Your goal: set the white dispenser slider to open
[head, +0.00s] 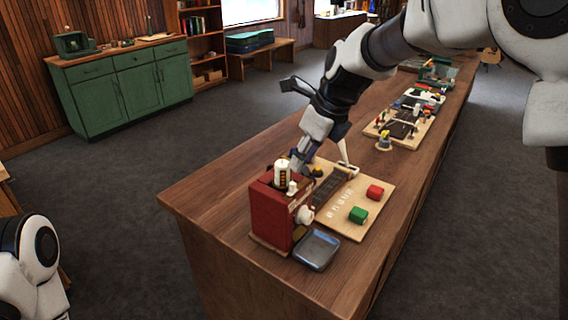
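A red dispenser box (271,213) stands at the near left end of the wooden counter. A white cylinder (281,173) with dark marks stands on its top, with a small white peg (292,188) beside it. A round white knob (305,215) is on its right side. I cannot tell which white part is the slider or how it is set. My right gripper (321,165) points down just behind the dispenser, its fingers apart and seemingly empty; one fingertip is partly hidden behind the dispenser's top parts. My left arm shows at the lower left, its gripper out of view.
A grey tray (316,250) sits in front of the dispenser. A light board (345,206) right of it carries a red block (375,192) and a green block (358,215). Another board (401,128) with small parts lies farther along the counter (225,195).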

